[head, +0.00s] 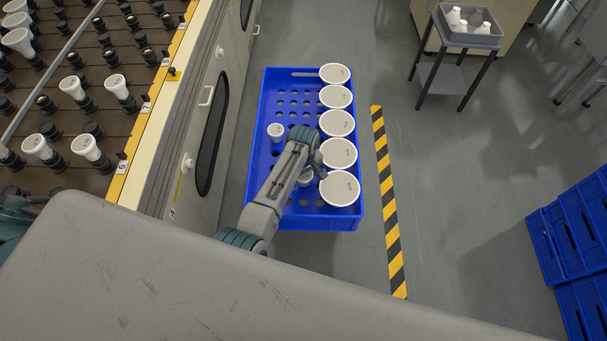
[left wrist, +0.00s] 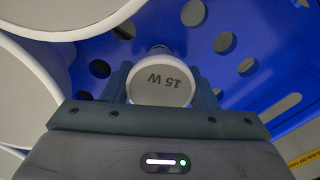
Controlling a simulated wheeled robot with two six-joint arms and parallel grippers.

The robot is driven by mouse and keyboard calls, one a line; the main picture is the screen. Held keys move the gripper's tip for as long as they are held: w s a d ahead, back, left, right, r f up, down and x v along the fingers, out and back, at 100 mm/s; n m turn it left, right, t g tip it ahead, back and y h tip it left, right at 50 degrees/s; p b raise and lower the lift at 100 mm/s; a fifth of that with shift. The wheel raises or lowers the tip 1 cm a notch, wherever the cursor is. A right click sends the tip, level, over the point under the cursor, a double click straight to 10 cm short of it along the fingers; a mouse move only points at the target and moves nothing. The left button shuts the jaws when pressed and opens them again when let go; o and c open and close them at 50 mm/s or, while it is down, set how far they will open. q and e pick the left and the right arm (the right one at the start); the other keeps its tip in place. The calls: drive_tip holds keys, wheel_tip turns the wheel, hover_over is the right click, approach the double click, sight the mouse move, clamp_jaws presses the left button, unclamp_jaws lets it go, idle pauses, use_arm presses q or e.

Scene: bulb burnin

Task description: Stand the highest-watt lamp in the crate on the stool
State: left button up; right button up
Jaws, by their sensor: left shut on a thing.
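My left gripper (head: 309,172) reaches down over the blue crate (head: 254,165). It is shut on a small white lamp (head: 305,181). In the left wrist view this lamp (left wrist: 160,87) stands between the fingers, and its face reads 15 W. I cannot tell whether it touches the crate floor. Several large white lamps (head: 337,123) stand in a row along the crate's right side; their print is too small to read. Another small white lamp (head: 275,131) stands at the crate's left. A grey crate (head: 484,37) with a few white things in it sits on a black-legged stool (head: 441,78) at the top right.
A rack (head: 100,55) with several white lamps in sockets stands at the left, above a cabinet (head: 214,110). A yellow-black floor stripe (head: 387,195) runs right of the blue crate. Stacked blue crates (head: 580,240) stand at the right edge. The floor between is clear.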

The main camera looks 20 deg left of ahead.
use_arm(q)
drive_tip(key=shift+f+b, duration=0.3)
drive_tip(key=shift+f, duration=0.35)
drive_tip(key=o, duration=1.1)
drive_tip(key=shift+c, duration=0.2)
use_arm(e)
drive_tip(key=shift+f, duration=0.4)
use_arm(q)
drive_tip(key=shift+r, duration=0.45)
wheel_tip(320, 180, up, 10)
drive_tip(key=shift+f+p, duration=0.1)
drive_tip(key=shift+p, duration=0.25)
use_arm(e)
drive_tip(key=w+r, duration=0.2)
drive_tip(key=shift+w+a+r, duration=0.1)
drive_tip(key=shift+w+r, duration=0.05)
drive_tip(key=shift+w, duration=0.25)
